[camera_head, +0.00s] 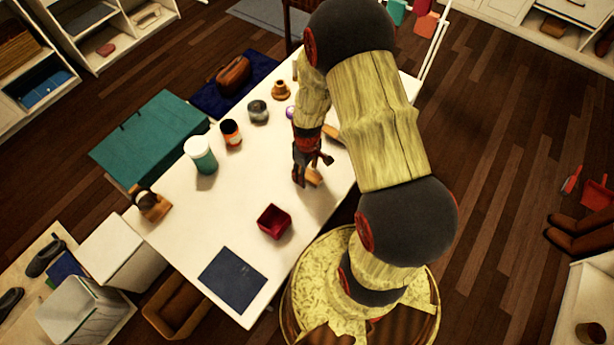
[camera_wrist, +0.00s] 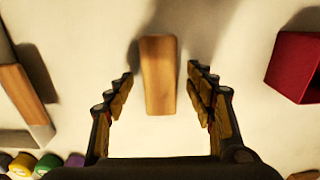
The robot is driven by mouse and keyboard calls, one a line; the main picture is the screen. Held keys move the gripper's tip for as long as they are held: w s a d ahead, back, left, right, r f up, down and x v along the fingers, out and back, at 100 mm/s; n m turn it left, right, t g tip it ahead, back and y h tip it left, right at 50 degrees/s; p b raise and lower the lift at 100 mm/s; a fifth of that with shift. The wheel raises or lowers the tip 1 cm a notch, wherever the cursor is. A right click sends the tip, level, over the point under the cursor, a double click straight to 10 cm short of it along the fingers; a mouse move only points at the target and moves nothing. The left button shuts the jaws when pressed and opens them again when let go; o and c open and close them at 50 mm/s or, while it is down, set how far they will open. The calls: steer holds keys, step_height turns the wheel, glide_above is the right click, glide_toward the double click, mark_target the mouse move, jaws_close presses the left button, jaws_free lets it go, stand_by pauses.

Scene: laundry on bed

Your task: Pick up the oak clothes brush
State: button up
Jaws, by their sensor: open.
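A plain light-brown wooden piece, which looks like the oak clothes brush (camera_wrist: 158,75), lies on the white table between my fingers in the wrist view. Its near end points toward my palm, and a gap of bare table shows on each side. No bristles show. In the head view the brush (camera_head: 314,177) is partly hidden by my gripper (camera_head: 308,168), which points down close over it. My gripper is open, its two fingers apart and empty. I cannot tell the exact height of the fingertips above the table.
A red box (camera_head: 274,222) stands near the brush; it shows at right in the wrist view (camera_wrist: 294,68). Another wooden piece (camera_head: 334,134) lies behind my gripper. A white-and-green jar (camera_head: 200,155), an orange-black jar (camera_head: 231,134) and a dark blue mat (camera_head: 233,279) are on the table (camera_head: 185,237).

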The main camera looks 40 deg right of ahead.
steer(key=shift+f, duration=0.5)
steer(key=shift+c, duration=1)
steer(key=c, duration=1.1)
steer(key=shift+c, duration=0.7)
steer(key=shift+r, duration=0.1)
